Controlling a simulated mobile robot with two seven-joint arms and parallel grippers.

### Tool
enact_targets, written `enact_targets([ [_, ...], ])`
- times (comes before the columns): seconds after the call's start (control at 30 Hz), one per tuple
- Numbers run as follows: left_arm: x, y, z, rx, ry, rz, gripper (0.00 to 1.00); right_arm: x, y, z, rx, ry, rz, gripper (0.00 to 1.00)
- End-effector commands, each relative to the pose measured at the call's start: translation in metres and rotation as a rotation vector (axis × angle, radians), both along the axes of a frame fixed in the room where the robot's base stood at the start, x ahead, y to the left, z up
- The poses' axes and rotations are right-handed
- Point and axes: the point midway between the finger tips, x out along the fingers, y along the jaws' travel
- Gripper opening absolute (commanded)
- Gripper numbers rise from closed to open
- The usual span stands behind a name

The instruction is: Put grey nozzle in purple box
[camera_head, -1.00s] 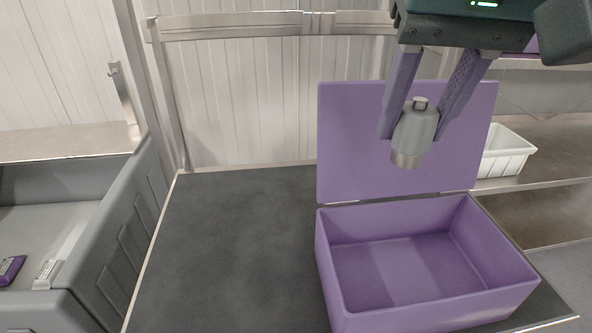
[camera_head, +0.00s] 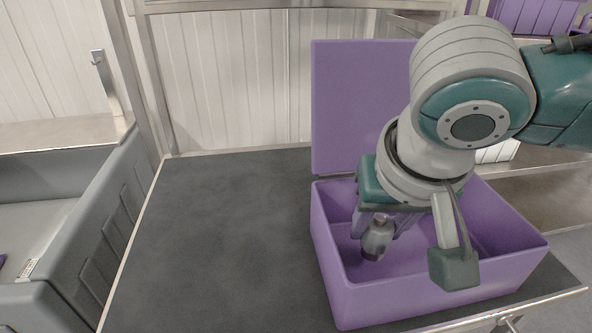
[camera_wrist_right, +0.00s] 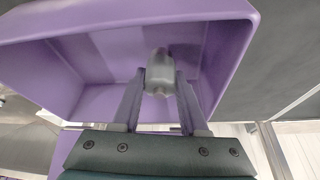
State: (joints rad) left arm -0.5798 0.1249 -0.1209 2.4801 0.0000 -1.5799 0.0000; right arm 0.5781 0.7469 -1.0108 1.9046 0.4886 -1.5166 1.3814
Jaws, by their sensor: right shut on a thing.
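The grey nozzle (camera_head: 376,238) is a small metallic cylinder with a narrower tip. My right gripper (camera_head: 378,226) is shut on it and holds it inside the open purple box (camera_head: 345,300), toward the left part. In the right wrist view, the nozzle (camera_wrist_right: 160,74) sits between the two fingertips of the right gripper (camera_wrist_right: 160,85), over the inside of the purple box (camera_wrist_right: 95,75). I cannot tell whether the nozzle touches the box floor. The box lid (camera_head: 355,110) stands open at the back. My right arm hides part of the lid and box. My left gripper is not in view.
The box stands on a dark mat surface (camera_head: 220,230) with free room to its left. A grey bin (camera_head: 75,235) stands at the left edge. A metal frame and white panelled wall are behind. A metal shelf (camera_head: 545,200) lies to the right.

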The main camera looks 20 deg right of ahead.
Motion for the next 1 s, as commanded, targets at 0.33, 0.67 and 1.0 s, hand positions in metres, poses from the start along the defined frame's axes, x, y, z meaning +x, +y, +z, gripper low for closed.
enact_targets([
  [0.33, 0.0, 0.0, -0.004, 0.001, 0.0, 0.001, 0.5, 0.0, 0.0, -0.018, 0.0, -0.001, 0.0, 0.0],
  [0.67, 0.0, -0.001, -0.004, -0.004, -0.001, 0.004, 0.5, 0.0, 0.0, -0.02, 0.0, 0.0, 0.0, 0.6],
  [1.0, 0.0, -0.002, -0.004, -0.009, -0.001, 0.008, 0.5, 0.0, 0.0, -0.02, 0.0, -0.001, 0.0, 0.73],
])
